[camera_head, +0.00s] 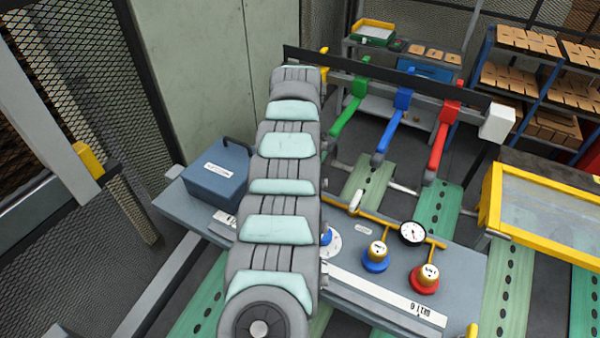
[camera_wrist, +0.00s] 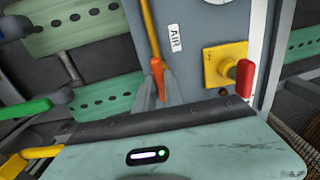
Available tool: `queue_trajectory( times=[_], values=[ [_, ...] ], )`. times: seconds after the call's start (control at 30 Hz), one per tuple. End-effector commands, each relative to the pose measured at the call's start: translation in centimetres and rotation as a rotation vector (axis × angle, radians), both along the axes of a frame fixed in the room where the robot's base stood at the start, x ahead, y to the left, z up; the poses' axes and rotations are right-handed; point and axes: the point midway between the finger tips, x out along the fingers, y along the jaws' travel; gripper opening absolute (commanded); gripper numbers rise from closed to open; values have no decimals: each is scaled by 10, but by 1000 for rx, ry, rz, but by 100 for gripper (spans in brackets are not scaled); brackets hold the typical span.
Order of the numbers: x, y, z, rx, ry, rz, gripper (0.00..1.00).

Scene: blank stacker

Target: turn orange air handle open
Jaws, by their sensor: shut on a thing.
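The orange air handle (camera_wrist: 157,76) shows in the wrist view at the lower end of a thin yellow pipe (camera_wrist: 149,28), left of a white AIR label (camera_wrist: 174,38). In the picture it points roughly along the line of the pipe. My gripper (camera_wrist: 161,93) has its grey fingers on either side of the handle and is shut on it. The handle's lower end is partly hidden between the fingers and by the wrist housing. In the head view my arm hides both the gripper and the orange handle.
A yellow switch plate (camera_wrist: 218,68) with a red handle (camera_wrist: 244,80) sits right of the AIR label. In the head view, a gauge (camera_head: 413,233), a blue knob (camera_head: 376,257) and a red knob (camera_head: 425,278) stand on the panel. A blue box (camera_head: 218,172) stands left of my arm.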

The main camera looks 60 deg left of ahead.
Motion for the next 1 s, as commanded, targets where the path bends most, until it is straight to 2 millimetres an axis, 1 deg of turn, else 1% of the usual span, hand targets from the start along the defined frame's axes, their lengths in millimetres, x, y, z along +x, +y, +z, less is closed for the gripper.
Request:
queue_trajectory(
  times=[0.43,0.47,0.7,0.73,1.0],
  values=[
    [0,1,0,1,0,12,0],
    [0,1,0,1,0,12,14],
    [0,0,0,0,0,11,34],
    [0,0,0,0,0,11,35],
    [0,0,1,0,0,10,35]
  ],
)
